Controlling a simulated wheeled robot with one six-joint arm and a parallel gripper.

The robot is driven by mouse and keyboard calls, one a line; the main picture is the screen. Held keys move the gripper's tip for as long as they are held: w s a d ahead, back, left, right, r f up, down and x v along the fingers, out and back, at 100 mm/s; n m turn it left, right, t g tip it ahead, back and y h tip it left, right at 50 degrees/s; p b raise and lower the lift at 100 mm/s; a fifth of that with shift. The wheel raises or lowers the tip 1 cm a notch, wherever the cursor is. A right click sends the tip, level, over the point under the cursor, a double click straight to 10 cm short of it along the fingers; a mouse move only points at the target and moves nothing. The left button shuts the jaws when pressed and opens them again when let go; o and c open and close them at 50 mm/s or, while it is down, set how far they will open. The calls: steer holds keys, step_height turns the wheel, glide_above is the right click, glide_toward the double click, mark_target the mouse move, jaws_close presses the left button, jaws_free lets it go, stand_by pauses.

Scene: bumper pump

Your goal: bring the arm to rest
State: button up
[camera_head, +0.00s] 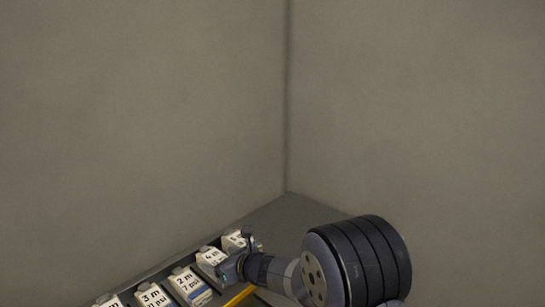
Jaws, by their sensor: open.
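My gripper (237,258) is low in the head view, right of centre of the row of labelled blocks. It is small and partly seen from behind. Its fingers are apart, with no object visible between them. It appears close to the white block marked "4 m" (211,257) and the block behind it (234,241); whether it touches them I cannot tell. My arm reaches in from the lower right, and its base end is out of view.
Blocks marked "2 m 7 psi" (188,284) and "3 m" (153,295) continue the row on a dark panel towards the lower left. A yellow strip (239,297) lies below the gripper. Bare walls (140,120) meet in a corner behind. The space above is clear.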

steer(key=shift+w+a+f+b, duration=0.3)
steer(key=shift+f+b, duration=0.1)
steer(key=shift+f, duration=0.2)
steer(key=shift+r+p, duration=0.6)
steer(key=shift+r, duration=0.7)
steer(key=shift+s, duration=0.1)
